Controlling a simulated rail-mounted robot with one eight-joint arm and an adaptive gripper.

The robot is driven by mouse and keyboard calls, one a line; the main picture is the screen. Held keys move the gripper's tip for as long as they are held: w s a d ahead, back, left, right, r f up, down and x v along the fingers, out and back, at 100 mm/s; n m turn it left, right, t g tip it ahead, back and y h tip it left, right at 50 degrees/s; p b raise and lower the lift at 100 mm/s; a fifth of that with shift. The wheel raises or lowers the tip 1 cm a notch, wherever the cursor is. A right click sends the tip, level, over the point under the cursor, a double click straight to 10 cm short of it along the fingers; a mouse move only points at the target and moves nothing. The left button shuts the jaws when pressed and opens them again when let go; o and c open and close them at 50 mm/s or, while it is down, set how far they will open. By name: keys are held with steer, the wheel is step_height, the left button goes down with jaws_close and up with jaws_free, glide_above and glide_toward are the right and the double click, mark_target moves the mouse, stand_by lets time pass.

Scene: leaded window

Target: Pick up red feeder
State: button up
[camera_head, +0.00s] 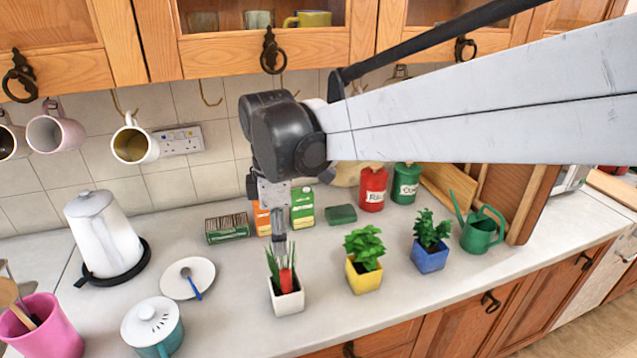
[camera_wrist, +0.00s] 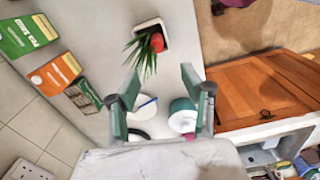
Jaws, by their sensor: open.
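The red feeder (camera_head: 286,281) stands in a white square pot (camera_head: 288,302) beside a spiky green plant (camera_head: 272,264). In the wrist view the red feeder (camera_wrist: 157,42) shows near the top, at the edge of the white pot (camera_wrist: 149,25), with the plant's leaves (camera_wrist: 140,52) beside it. My gripper (camera_head: 279,239) hangs from the arm just above and behind the pot in the head view. In the wrist view my gripper (camera_wrist: 160,77) has its two green-sided fingers spread apart with nothing between them, and the feeder lies beyond their tips.
A yellow pot (camera_head: 364,279) and a blue pot (camera_head: 430,259) with plants stand to the right. A white plate (camera_head: 201,268) and a teal lidded pot (camera_head: 150,344) are to the left. Orange and green boxes (camera_head: 302,222) stand behind. Bare counter (camera_head: 325,255) lies between the white and yellow pots.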

mark_target(285, 271)
step_height(285, 271, down, 7)
steer(key=shift+f, duration=0.2)
steer(key=f, duration=0.2)
steer(key=f+p, duration=0.1)
steer(key=f, duration=0.1)
steer(key=shift+w+d+f, duration=0.1)
steer(key=shift+w+d, duration=0.05)
steer(key=shift+w, duration=0.2)
steer(key=shift+f, duration=0.6)
steer(key=shift+c, duration=0.5)
steer(key=c, duration=0.8)
